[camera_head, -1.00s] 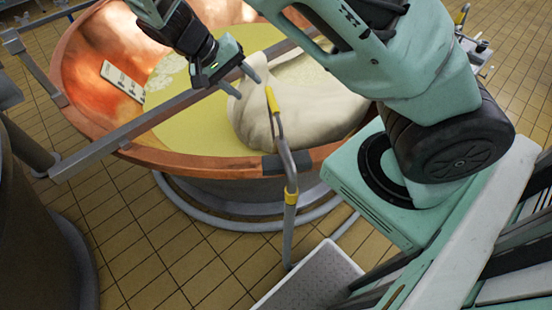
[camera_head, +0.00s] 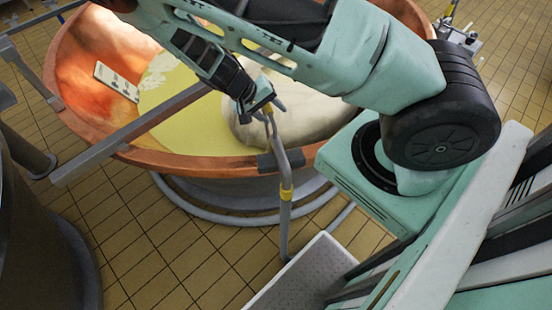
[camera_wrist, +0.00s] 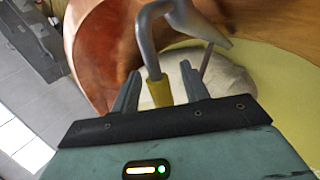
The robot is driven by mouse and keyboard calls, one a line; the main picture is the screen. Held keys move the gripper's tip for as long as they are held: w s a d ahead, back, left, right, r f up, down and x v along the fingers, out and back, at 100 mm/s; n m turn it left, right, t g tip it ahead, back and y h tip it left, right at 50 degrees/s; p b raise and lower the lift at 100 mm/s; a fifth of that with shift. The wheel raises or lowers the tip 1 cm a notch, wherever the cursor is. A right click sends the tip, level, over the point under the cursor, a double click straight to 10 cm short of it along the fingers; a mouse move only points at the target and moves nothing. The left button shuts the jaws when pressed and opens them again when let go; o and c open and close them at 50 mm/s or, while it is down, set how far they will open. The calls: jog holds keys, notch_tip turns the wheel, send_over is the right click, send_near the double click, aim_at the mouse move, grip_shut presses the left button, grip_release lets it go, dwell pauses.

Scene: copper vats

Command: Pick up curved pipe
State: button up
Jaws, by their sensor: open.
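The curved pipe (camera_head: 285,207) is grey with yellow bands and stands at the near rim of the copper vat (camera_head: 140,158) in the head view. Its upper end is partly hidden by my gripper (camera_head: 271,108), which is at that end. In the wrist view the pipe (camera_wrist: 147,35) bends across the top, and its yellow-banded end (camera_wrist: 160,92) lies between the two fingers of my gripper (camera_wrist: 158,80). The fingers are apart, with a visible gap on the right of the band. I cannot tell whether the left finger touches it.
A pale curd mass (camera_head: 300,120) lies in yellow liquid (camera_head: 190,130) inside the vat. A grey bar (camera_head: 120,140) crosses the vat top. A textured light step (camera_head: 305,278) stands on the tiled floor. A dark vat (camera_head: 40,240) is at the left.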

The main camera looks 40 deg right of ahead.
jog(key=shift+s+d+f, duration=0.15)
jog(key=shift+d+f, duration=0.05)
jog(key=shift+f, duration=0.15)
jog(key=shift+c, duration=0.4)
grip_shut()
jog(key=shift+r, duration=0.15)
notch_tip(320, 180, up, 28)
jog(key=b, duration=0.1)
jog(key=shift+b, duration=0.3)
